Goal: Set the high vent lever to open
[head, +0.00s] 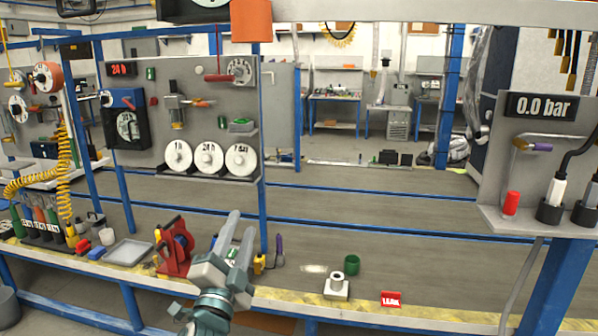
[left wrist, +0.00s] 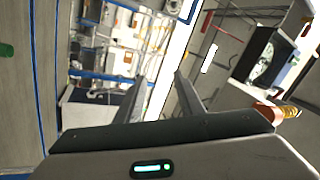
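A red lever (head: 218,77) lies about level beside a round pale dial (head: 240,70), high on the grey panel at the left middle of the head view. I cannot read its markings or tell for sure that it is the vent lever. A thin red bar (left wrist: 207,21) shows near the top of the left wrist view. My left gripper (head: 244,214) is well below the red lever, over the bench edge, fingers pointing up. In the left wrist view its two fingers (left wrist: 159,77) stand apart with nothing between them. My right gripper is not in view.
An orange block (head: 250,20) hangs at the top. White discs (head: 208,158) stand on a panel ledge. A red reel (head: 174,246) and a grey tray (head: 128,250) are left of my gripper. A green cup (head: 351,264) stands right. A blue post (head: 262,200) rises close behind the gripper.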

